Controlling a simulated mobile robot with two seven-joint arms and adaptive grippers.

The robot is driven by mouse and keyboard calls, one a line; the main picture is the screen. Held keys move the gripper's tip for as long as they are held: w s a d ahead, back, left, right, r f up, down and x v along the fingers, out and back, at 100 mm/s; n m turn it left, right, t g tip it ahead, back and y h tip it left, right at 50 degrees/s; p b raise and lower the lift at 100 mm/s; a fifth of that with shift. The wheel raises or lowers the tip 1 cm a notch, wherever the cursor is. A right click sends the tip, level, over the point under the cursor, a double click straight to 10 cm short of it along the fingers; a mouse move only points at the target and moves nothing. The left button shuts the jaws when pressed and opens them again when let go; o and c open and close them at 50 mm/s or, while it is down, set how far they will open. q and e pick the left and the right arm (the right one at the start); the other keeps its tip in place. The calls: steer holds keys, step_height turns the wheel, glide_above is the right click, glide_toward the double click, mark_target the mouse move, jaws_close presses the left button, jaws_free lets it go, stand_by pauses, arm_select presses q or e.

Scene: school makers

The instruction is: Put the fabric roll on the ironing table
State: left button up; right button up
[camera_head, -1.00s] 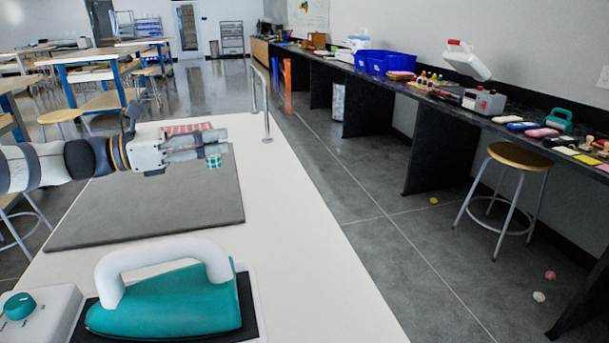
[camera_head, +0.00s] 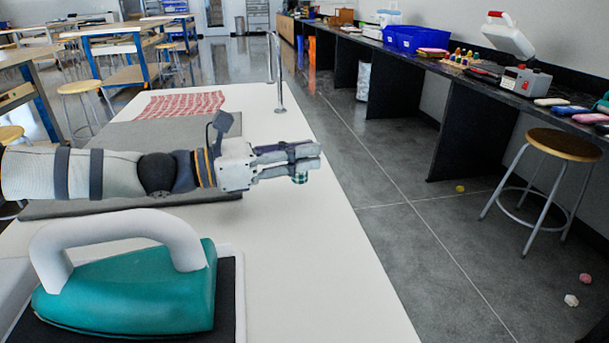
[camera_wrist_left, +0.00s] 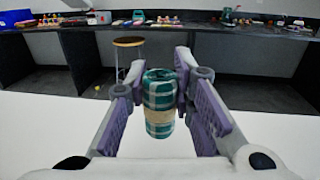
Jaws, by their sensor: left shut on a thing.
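The fabric roll (camera_wrist_left: 160,95) is green and white checked with a tan band round its middle. In the left wrist view it stands upright between the two purple-padded fingers of my left gripper (camera_wrist_left: 159,97), which is shut on it. In the head view the left gripper (camera_head: 304,160) reaches in from the left over the white ironing table (camera_head: 300,260), and only a small end of the roll (camera_head: 300,177) shows below the fingers. I cannot tell whether the roll touches the tabletop. My right gripper is not in view.
A teal iron (camera_head: 135,285) stands on a dark rest at the near left. A grey pad (camera_head: 90,140) and a red checked cloth (camera_head: 180,104) lie farther back. A metal post (camera_head: 276,75) rises at the table's right edge. The right part of the tabletop is clear.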

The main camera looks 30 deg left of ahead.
arm_select(q)
steer(key=shift+f, duration=1.85)
steer(key=o, duration=0.9)
steer(key=shift+c, duration=0.2)
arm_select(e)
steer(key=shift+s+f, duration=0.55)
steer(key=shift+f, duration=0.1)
arm_select(q)
steer(key=shift+r, duration=0.15)
steer(key=s+a, duration=0.1)
steer(key=s+a+r+p, duration=0.1)
steer(key=s+a+p, duration=0.1)
steer(key=shift+s+a+r, duration=0.1)
steer(key=shift+a+r, duration=0.2)
steer(key=p+v, duration=0.1)
steer(key=v, duration=0.3)
steer(key=p+v, duration=0.1)
steer(key=v, duration=0.2)
steer(key=shift+f+p, duration=0.3)
steer(key=shift+s+a+f, duration=0.1)
steer(key=shift+s+f, duration=0.05)
steer(key=shift+f, duration=0.25)
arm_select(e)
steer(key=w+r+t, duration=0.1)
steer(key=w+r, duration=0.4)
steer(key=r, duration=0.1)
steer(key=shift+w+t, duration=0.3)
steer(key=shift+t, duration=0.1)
